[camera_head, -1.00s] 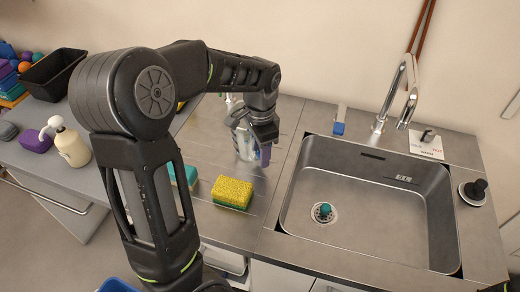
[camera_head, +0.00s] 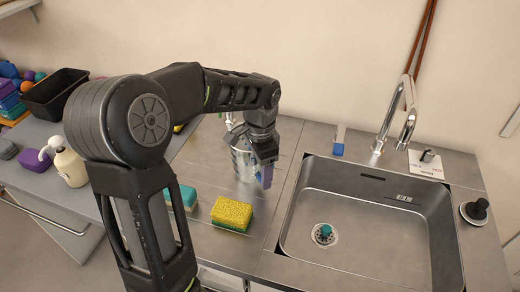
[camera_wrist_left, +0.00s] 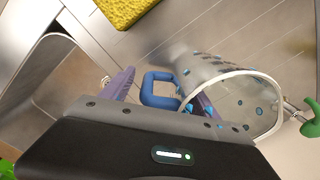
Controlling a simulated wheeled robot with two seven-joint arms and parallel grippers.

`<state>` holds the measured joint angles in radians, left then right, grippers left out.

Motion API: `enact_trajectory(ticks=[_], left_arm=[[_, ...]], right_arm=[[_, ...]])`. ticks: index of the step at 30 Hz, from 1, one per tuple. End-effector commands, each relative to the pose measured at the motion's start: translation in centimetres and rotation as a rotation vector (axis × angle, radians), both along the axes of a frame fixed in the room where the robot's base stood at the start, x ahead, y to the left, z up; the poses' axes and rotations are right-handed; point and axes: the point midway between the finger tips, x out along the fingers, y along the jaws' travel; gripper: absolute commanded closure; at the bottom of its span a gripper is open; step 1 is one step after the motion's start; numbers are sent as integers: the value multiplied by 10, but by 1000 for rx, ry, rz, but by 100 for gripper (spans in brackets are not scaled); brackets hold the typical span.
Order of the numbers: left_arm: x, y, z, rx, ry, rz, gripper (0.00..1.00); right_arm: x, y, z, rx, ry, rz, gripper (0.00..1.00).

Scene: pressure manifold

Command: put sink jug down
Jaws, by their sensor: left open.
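The clear jug (camera_head: 242,160) stands on the metal counter left of the sink, partly hidden by my left gripper. In the left wrist view the jug (camera_wrist_left: 228,92) shows a pale rim, blue specks and a blue handle (camera_wrist_left: 158,90). My left gripper (camera_head: 264,172) is at the jug's right side. In the left wrist view its purple fingers (camera_wrist_left: 163,92) are spread, with the handle between them and a gap beside it. The sink basin (camera_head: 370,215) is to the right.
A yellow sponge (camera_head: 231,213) lies in front of the jug, with a teal sponge (camera_head: 187,197) to its left. A faucet (camera_head: 400,110) stands behind the sink. A soap bottle (camera_head: 70,165) and black bin (camera_head: 55,93) are at left.

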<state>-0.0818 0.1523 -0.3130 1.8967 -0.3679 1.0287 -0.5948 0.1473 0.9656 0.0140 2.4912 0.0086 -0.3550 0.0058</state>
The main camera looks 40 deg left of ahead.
Motion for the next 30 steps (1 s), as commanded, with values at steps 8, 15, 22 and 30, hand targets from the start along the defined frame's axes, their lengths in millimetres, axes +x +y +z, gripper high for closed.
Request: enact_trajectory(ticks=[8,15,22,30], left_arm=[[1,-1,55,1,-9,1,30],[-1,-2,96,0,-4,1,30],[-2,-3,107,0,-2,0,30],[-2,-3,106,0,-1,0,30]], right_arm=[[1,1,-9,2,-4,1,64],[2,1,-12,4,-6,1,64],[2,1,-12,4,-6,1,64],[2,1,-12,4,-6,1,64]])
